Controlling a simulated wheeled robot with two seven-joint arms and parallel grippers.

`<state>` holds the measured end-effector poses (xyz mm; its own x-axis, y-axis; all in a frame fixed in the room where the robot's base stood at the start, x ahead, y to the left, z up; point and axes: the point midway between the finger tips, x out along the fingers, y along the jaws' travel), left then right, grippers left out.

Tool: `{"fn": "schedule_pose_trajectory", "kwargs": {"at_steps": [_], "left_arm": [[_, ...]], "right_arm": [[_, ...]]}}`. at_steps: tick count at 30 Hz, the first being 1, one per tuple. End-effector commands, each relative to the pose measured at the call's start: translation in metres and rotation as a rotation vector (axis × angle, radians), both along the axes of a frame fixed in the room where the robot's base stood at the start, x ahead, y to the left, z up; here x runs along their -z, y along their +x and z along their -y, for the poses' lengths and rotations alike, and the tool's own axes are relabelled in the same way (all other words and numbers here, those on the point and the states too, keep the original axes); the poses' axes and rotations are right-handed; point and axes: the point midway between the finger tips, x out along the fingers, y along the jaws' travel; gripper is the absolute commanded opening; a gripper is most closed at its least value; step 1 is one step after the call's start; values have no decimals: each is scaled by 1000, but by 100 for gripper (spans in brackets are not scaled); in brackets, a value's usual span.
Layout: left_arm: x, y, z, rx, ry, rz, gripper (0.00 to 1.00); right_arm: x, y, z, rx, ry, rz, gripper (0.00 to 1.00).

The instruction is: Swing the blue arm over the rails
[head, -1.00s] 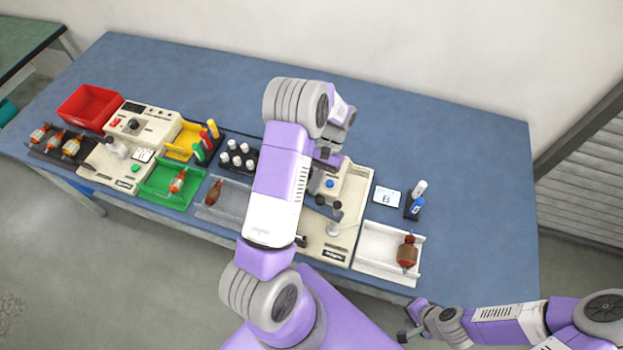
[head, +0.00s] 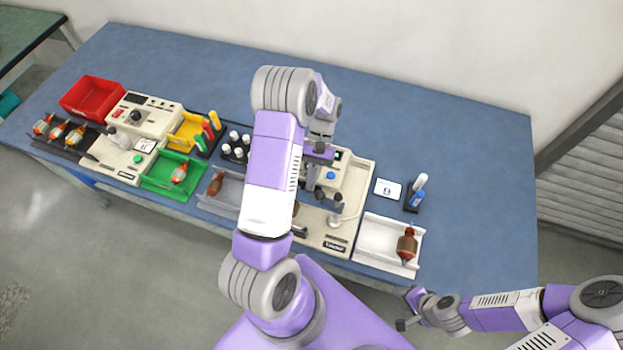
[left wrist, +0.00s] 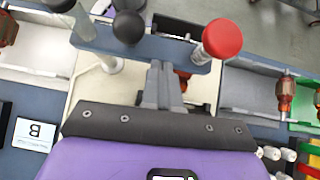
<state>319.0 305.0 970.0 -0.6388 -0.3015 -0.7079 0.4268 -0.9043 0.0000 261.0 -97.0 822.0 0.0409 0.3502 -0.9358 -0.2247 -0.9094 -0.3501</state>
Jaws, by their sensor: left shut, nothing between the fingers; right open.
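The blue arm (left wrist: 145,47) is a flat blue-grey bar crossing the left wrist view above a beige machine. A red knob (left wrist: 222,39) stands at its right end and a black knob (left wrist: 128,27) near its middle. My left gripper (left wrist: 162,80) is shut and empty, its fingertips close to the bar's near edge; I cannot tell if they touch. In the head view my left gripper (head: 314,176) is over the beige machine (head: 355,185), and my arm hides much of the bar. The rails are not clearly visible. My right gripper (head: 408,310) is open, off the table's front edge.
A white tray (head: 375,258) with a copper-wound armature (head: 407,245) lies right of the machine. A card (head: 388,189) and a marker holder (head: 413,203) stand behind it. A grey tray (head: 228,205) and green tray (head: 155,187) lie left. The table's back right is clear.

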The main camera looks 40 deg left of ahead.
Motion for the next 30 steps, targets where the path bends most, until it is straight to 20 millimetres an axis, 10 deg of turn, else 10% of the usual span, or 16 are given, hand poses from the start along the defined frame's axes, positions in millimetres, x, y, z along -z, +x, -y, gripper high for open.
{"fn": "schedule_pose_trajectory", "kwargs": {"at_steps": [30], "left_arm": [[-53, 49, -23, 0, 0, 0, 0]], "right_arm": [[0, 0, 0, 0, 0, 0, 56]]}}
